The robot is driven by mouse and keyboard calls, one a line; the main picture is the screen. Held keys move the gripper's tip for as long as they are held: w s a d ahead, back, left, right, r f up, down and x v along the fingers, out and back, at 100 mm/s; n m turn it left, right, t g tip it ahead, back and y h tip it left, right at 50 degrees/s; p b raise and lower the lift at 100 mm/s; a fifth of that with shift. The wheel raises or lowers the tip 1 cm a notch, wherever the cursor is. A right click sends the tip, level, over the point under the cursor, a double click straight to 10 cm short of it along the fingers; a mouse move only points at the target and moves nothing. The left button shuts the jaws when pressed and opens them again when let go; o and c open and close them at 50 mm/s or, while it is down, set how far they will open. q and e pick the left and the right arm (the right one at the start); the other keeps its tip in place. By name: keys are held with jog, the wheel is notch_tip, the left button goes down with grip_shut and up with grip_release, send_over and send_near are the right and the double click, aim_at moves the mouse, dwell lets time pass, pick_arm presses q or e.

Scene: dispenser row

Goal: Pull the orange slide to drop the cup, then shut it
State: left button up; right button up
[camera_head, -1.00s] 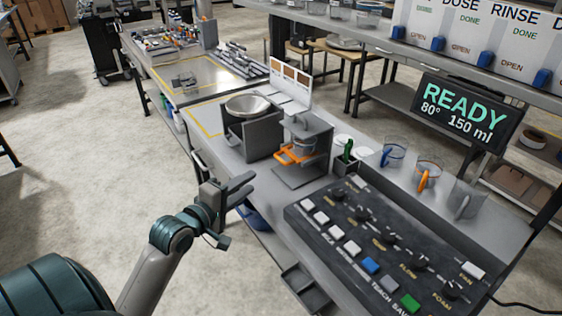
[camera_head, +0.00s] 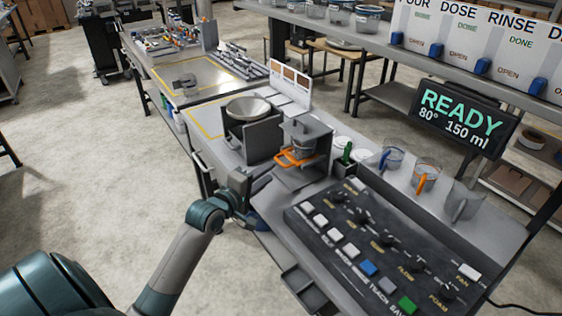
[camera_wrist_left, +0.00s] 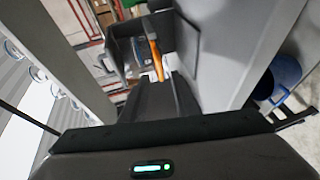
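The orange slide (camera_head: 290,160) sticks out of the front of a grey dispenser (camera_head: 318,134) on the bench. Its orange handle also shows ahead of my fingers in the left wrist view (camera_wrist_left: 155,58). A clear grey cup (camera_head: 303,143) sits inside the dispenser, just above the slide; the frame partly hides it. My left gripper (camera_head: 258,183) is at the bench's front edge, nearer than the slide and lower left of it in the head view. Its fingers look apart and hold nothing, with a gap between them and the slide. My right gripper is not in view.
A metal bowl (camera_head: 248,108) on a grey stand is left of the dispenser. A black control panel (camera_head: 375,250) lies to the right. A small green-topped holder (camera_head: 346,154) and several clear jugs stand behind it. A blue container (camera_wrist_left: 280,80) is below the bench edge.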

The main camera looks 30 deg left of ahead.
aim_at(280, 164)
pick_arm(q)
jog(key=w, duration=0.2)
jog(key=w+f+p, duration=0.1)
jog(key=w, duration=0.5)
jog(key=shift+w+f, duration=0.15)
jog(key=shift+f, duration=0.1)
